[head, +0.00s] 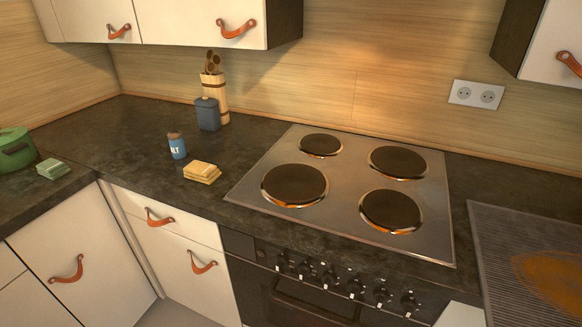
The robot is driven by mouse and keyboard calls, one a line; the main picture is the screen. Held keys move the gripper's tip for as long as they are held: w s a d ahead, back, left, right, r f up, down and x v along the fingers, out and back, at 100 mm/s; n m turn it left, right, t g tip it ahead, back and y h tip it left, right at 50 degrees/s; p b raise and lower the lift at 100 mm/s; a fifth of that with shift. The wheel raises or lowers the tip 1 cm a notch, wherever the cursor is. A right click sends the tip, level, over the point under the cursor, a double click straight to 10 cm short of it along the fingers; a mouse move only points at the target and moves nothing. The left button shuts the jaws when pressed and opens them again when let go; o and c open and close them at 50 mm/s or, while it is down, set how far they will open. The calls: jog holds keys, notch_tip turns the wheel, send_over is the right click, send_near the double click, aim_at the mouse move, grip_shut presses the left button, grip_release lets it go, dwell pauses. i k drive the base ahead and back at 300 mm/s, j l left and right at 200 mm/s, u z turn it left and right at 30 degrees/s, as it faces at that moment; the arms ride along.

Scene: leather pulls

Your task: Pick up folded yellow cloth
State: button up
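A folded yellow cloth (202,172) lies flat on the dark countertop (130,150), left of the stove and near the counter's front edge. It looks like a small layered stack. A blue salt container (177,146) stands just behind it to the left, apart from it. Nothing lies on top of the cloth. My gripper is not in view in the head view.
The cooktop (348,185) with its round burners is right of the cloth. A blue lidded jar (208,114) and a wooden utensil holder (215,92) stand behind. A folded green cloth (53,168) and green pot (16,149) are far left. Upper cabinets (200,22) overhang the back.

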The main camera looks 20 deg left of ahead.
aim_at(199, 171)
jog(key=i+j, duration=0.1)
jog(key=j, duration=0.25)
jog(key=j+u, duration=0.1)
jog(key=j, duration=0.3)
jog(key=i+j, duration=0.15)
jog(key=j, duration=0.2)
jog(key=i+j, duration=0.1)
jog(key=j, duration=0.25)
jog(key=u, duration=0.05)
